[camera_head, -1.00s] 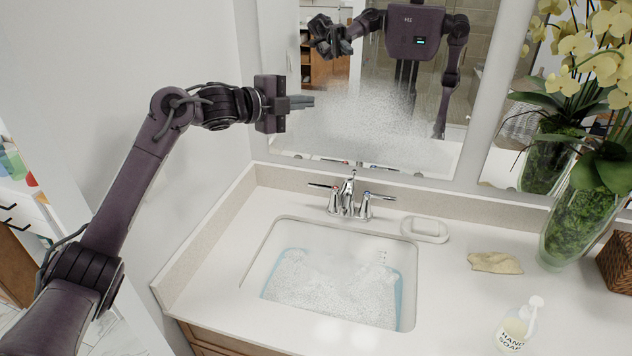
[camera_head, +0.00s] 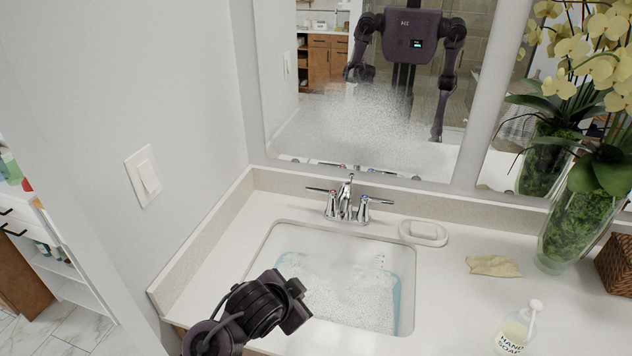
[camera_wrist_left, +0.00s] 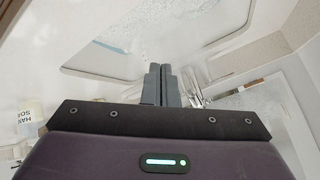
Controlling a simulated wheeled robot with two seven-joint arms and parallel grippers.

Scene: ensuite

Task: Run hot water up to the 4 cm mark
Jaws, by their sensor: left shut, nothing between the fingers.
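The chrome faucet (camera_head: 346,203) stands behind the basin. Its left handle (camera_head: 325,191) has a red mark and its right handle (camera_head: 374,201) a blue one. The white sink basin (camera_head: 408,300) holds pale blue water (camera_head: 345,290) with a speckled surface. Small dark marks show on the basin's back wall near its right corner; I cannot read them. I see no clear stream from the spout. My left gripper (camera_wrist_left: 164,72) is shut and empty in the left wrist view. In the head view it is over the basin's front left corner, its fingers mostly hidden. My right gripper shows only faintly in the mirror.
A soap dish (camera_head: 423,232), a folded tan cloth (camera_head: 493,266), a soap bottle (camera_head: 518,328) and a vase of orchids (camera_head: 578,225) stand right of the basin. A mirror (camera_head: 350,120) with a speckled, fogged-looking patch is behind. A light switch (camera_head: 147,178) is on the left wall.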

